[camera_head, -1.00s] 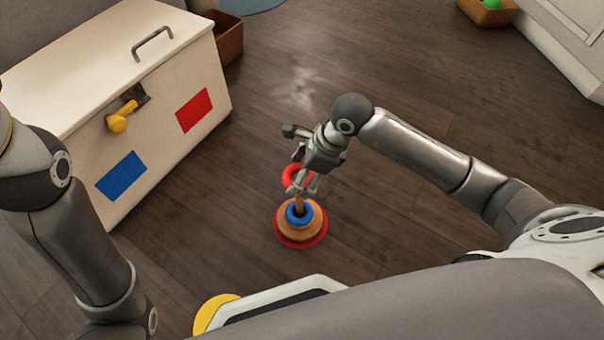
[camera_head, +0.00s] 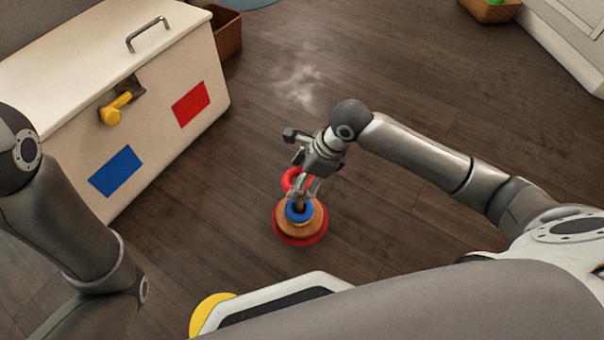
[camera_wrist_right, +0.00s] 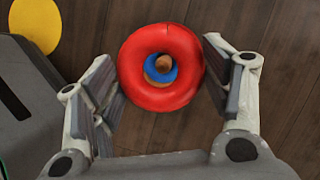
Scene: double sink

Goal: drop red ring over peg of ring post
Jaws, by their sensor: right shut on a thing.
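The ring post (camera_head: 302,226) stands upright on the floor, with a red base, a wood-coloured body and a blue ring (camera_head: 293,216) near its top. My right gripper (camera_head: 304,188) is just above it, pointing down, shut on the red ring (camera_head: 289,180). The gripper partly hides the ring and the peg in the head view. In the right wrist view the red ring (camera_wrist_right: 160,101) sits between the fingers (camera_wrist_right: 160,75). The peg tip (camera_wrist_right: 167,62) and blue ring (camera_wrist_right: 155,77) show through its hole, the tip slightly right of centre. My left gripper is out of view.
A white chest (camera_head: 165,90) with a yellow latch (camera_head: 114,112) and red and blue patches stands at the left. A brown box (camera_head: 228,36) is behind it, and a basket (camera_head: 490,10) is at the far right. The wooden floor around the post is clear.

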